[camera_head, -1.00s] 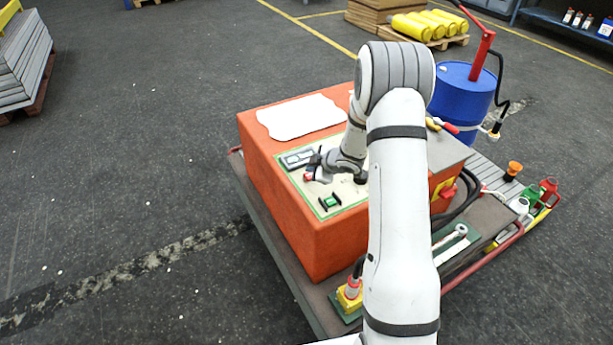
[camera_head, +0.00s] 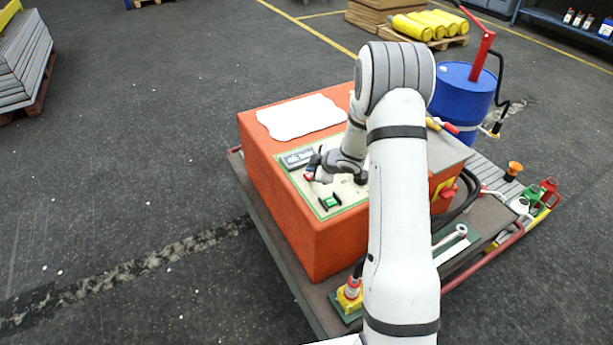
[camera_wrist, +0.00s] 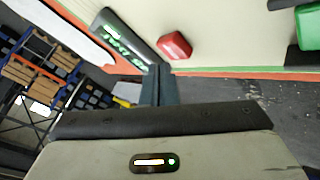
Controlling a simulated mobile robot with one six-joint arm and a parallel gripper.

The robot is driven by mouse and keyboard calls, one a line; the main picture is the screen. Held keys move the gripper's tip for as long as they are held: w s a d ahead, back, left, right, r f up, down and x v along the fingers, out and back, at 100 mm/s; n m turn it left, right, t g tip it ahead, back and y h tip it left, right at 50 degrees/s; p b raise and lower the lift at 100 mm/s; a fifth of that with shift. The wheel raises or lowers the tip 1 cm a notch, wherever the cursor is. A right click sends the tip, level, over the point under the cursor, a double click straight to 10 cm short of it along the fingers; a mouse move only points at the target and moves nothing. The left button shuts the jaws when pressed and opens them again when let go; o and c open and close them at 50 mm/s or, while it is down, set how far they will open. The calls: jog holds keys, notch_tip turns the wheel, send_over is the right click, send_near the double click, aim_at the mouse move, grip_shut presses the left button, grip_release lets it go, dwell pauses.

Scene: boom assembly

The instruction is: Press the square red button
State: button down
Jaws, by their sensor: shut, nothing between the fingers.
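The red button (camera_wrist: 175,46) shows in the wrist view on the pale panel, just beyond and slightly right of my gripper's fingertips (camera_wrist: 158,70). My gripper is shut and empty. In the head view my gripper (camera_head: 314,172) is low over the control panel (camera_head: 327,208) on the orange box, at the red button (camera_head: 309,177), which it partly hides. The wrist view shows the fingertips close to the button; I cannot tell whether they touch it.
A green switch (camera_head: 330,202) sits nearer on the panel, and a grey display (camera_head: 297,158) lies on its far side. The orange box (camera_head: 318,247) stands on a cart. A white sheet (camera_head: 300,117) lies on the box. A blue drum (camera_head: 462,100) stands behind.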

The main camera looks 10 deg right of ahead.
jog(key=shift+f, duration=0.2)
jog(key=shift+w+f, duration=0.15)
jog(key=shift+f, duration=0.1)
jog(key=shift+f+b, duration=0.55)
jog(key=shift+b, duration=0.05)
dwell(0.8)
jog(key=shift+r, duration=0.1)
jog(key=shift+r+p, duration=0.9)
notch_tip(320, 180, up, 5)
jog(key=p, duration=0.4)
jog(key=shift+p, duration=0.35)
